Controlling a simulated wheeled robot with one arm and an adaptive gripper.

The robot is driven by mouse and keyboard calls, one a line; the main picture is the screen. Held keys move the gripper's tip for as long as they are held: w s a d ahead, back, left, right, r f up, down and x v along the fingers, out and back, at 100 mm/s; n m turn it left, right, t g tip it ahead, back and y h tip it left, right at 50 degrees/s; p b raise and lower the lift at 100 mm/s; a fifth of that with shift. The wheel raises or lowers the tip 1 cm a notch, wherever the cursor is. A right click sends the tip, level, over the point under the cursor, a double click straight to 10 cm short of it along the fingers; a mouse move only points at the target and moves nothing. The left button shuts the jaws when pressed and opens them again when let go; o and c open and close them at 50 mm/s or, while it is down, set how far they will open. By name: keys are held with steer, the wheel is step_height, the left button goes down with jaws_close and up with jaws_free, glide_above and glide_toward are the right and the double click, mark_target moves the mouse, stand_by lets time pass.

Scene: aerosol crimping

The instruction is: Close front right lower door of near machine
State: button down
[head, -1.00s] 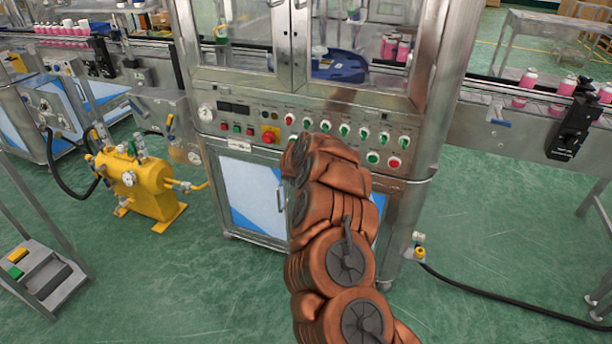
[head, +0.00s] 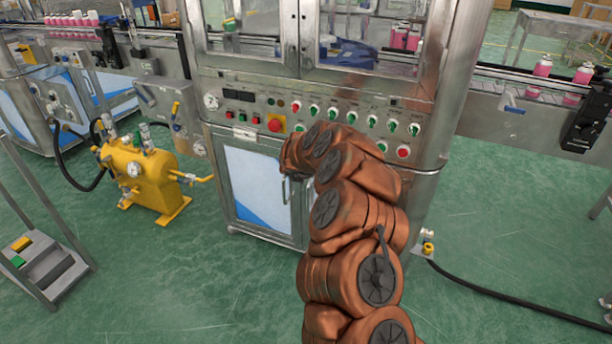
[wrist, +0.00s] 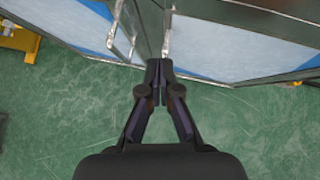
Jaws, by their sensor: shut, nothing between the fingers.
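The near machine (head: 232,145) is a steel cabinet with a control panel above two lower doors. The front left lower door (head: 262,185), white and blue with a bar handle, shows in the head view. My copper arm hides the front right lower door there. In the wrist view the right lower door (wrist: 235,45) is a pale panel with a handle at its inner edge, beside the left lower door. I cannot tell how far it stands open. My gripper (wrist: 160,66) is shut and empty, its tips close to where the two doors meet. Contact is unclear.
A yellow tank (head: 150,178) with gauges stands on the green floor to the left. A step stand (head: 42,262) is nearer at the left. A black hose (head: 500,298) runs along the floor at the right. Conveyors with pink cans (head: 583,73) flank the machine.

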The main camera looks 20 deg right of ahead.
steer(key=w+a+v, duration=0.1)
steer(key=v, duration=0.8)
steer(key=shift+s+a+r+b, duration=0.25)
steer(key=shift+a+r+b, duration=0.1)
